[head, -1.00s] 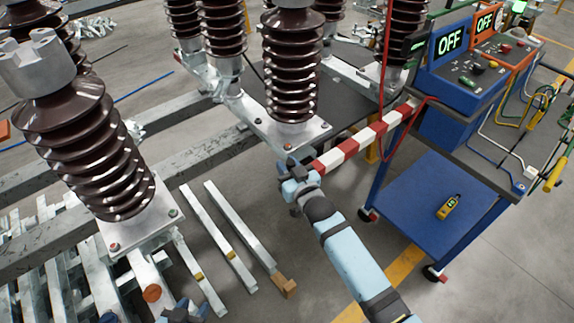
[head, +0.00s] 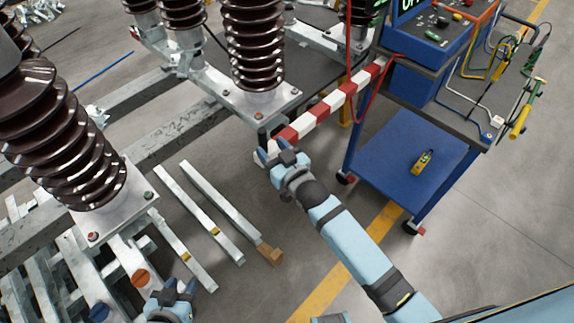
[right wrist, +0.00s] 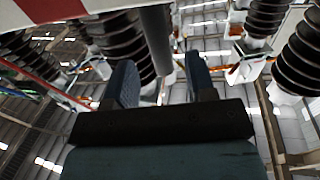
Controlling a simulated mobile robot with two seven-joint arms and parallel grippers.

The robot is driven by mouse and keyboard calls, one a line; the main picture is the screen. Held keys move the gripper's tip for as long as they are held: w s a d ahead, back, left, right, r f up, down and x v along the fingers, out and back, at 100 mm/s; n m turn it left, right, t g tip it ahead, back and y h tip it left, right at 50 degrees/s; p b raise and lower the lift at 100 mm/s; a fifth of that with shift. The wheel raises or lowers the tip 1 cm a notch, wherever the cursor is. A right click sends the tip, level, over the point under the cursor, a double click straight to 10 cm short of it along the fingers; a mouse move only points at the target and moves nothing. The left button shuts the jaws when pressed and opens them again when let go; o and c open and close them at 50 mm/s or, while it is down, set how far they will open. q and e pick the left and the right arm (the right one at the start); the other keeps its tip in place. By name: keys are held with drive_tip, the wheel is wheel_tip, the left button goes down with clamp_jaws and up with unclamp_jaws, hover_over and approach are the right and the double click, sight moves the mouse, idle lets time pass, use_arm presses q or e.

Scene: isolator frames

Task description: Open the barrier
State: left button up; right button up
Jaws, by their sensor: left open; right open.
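The barrier (head: 330,103) is a red-and-white striped bar. In the head view it slopes from beside the blue cart down-left to below an insulator base. My right gripper (head: 271,151) is at its lower left end, jaws open. The gripper hides part of that end, and I cannot tell whether they touch. In the right wrist view the open fingers (right wrist: 162,80) point up past a grey, rod-like shape, and the barrier (right wrist: 45,10) crosses the upper left, outside the jaws. My left gripper (head: 175,292) is open and empty at the bottom, near metal bars.
Brown ribbed insulators (head: 255,50) stand on metal frames at the left and back. A blue cart (head: 400,150) with a yellow device (head: 423,162) stands to the right. Loose metal bars (head: 215,205) lie on the floor at left. A red cable (head: 372,90) hangs by the barrier.

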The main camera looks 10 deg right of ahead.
drive_tip(key=v, duration=0.7)
drive_tip(key=shift+s, duration=0.25)
drive_tip(key=shift+d, duration=0.1)
drive_tip(key=s+d+f+g+h+p, duration=0.1)
drive_tip(key=s+d+f+g+p, duration=0.1)
drive_tip(key=s, duration=0.7)
drive_tip(key=s+d+f+m+g+h+p, duration=0.1)
drive_tip(key=s+d+f+g+h+p, duration=0.1)
drive_tip(key=s+d, duration=0.5)
wheel_tip(320, 180, down, 4)
drive_tip(key=s+g+p, duration=0.1)
drive_tip(key=s+p, duration=0.1)
drive_tip(key=shift+r+g+h+p, duration=0.25)
drive_tip(key=shift+g+h+p, duration=0.05)
idle(0.6)
